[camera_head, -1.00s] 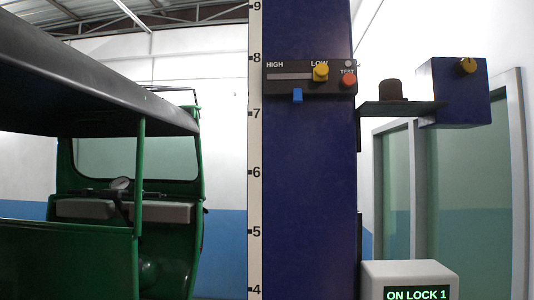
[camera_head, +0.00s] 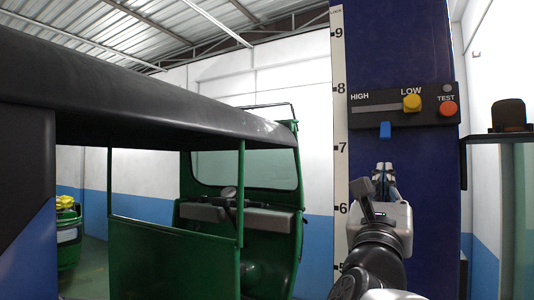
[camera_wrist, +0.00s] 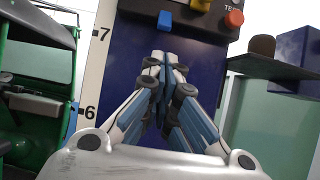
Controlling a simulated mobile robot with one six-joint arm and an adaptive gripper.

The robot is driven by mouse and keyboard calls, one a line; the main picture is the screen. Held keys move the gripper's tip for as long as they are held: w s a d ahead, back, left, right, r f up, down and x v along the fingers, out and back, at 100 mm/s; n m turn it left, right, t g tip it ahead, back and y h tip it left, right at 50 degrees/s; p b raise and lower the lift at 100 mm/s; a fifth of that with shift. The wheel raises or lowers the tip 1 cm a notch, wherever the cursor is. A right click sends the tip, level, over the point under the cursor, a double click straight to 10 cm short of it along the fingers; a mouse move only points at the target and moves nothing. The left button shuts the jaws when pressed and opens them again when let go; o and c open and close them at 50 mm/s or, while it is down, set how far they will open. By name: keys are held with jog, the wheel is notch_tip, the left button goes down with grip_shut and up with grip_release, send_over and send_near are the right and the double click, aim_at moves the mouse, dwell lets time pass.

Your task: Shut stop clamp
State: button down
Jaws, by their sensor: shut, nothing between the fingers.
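A black panel (camera_head: 375,105) on the dark blue column carries a HIGH–LOW slot with a yellow knob (camera_head: 412,102) at the LOW end. A blue tab (camera_head: 385,129) hangs from the panel's lower edge, and it also shows in the wrist view (camera_wrist: 166,20). I cannot tell for sure which part is the stop clamp; the blue tab may be it. My gripper (camera_head: 385,168) is shut and empty, in front of the column and below the blue tab in the picture. In the wrist view, its fingertips (camera_wrist: 160,58) point up toward the tab, with a visible gap.
A red TEST button (camera_head: 447,109) sits right of the yellow knob. A numbered scale (camera_head: 340,180) runs along the column's left edge. A green rickshaw (camera_head: 170,262) fills the left. A shelf with a brown rounded object (camera_head: 508,115) stands right.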

aim_at(386, 131)
jog(key=p+x, duration=0.4)
jog(key=x, duration=0.6)
